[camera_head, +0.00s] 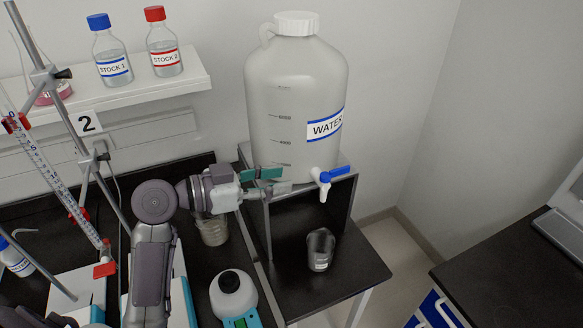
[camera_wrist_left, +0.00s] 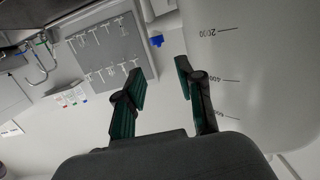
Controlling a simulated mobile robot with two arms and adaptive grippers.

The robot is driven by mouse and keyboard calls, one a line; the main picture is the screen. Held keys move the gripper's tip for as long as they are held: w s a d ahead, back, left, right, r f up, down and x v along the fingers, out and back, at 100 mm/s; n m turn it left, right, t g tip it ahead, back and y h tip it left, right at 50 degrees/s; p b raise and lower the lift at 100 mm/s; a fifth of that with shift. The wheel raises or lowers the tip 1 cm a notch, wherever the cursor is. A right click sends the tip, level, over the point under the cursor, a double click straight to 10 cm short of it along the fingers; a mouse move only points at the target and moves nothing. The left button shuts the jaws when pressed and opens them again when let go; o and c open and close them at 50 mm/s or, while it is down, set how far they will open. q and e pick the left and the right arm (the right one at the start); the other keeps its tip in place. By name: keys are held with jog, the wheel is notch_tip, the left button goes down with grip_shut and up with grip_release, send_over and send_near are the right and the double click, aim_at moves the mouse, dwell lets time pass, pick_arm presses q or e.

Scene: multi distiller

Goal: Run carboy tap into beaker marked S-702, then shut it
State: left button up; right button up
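The white carboy (camera_head: 295,100), labelled WATER, stands on a raised black stand. Its white tap (camera_head: 322,180) has a blue handle (camera_head: 337,173) pointing right. No stream shows under the spout. A clear beaker (camera_head: 320,250) stands below the tap inside the stand; its small label is too small to read. My left gripper (camera_head: 268,181) is open and empty in front of the carboy, left of the tap and apart from it. In the left wrist view its green fingers (camera_wrist_left: 160,84) are spread, with the carboy wall (camera_wrist_left: 245,70) at right. My right gripper is not in view.
Another beaker (camera_head: 213,230) stands behind my left arm. STOCK 1 (camera_head: 112,67) and STOCK 2 (camera_head: 165,60) bottles stand on the shelf. A clamp stand and tube are at left. Open floor lies right of the stand.

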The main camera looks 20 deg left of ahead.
aim_at(336, 169)
pick_arm(q)
jog(key=p+x, duration=0.2)
jog(key=x, duration=0.4)
jog(key=p+x, duration=0.3)
jog(key=x, duration=0.3)
jog(key=shift+w+d+r, duration=0.15)
jog(key=shift+d+r, duration=0.05)
jog(key=shift+w+d+f, duration=0.2)
jog(key=shift+w+d, duration=0.15)
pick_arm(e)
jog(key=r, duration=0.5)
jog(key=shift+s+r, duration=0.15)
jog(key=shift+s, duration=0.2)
pick_arm(q)
jog(key=c, duration=0.7)
grip_shut()
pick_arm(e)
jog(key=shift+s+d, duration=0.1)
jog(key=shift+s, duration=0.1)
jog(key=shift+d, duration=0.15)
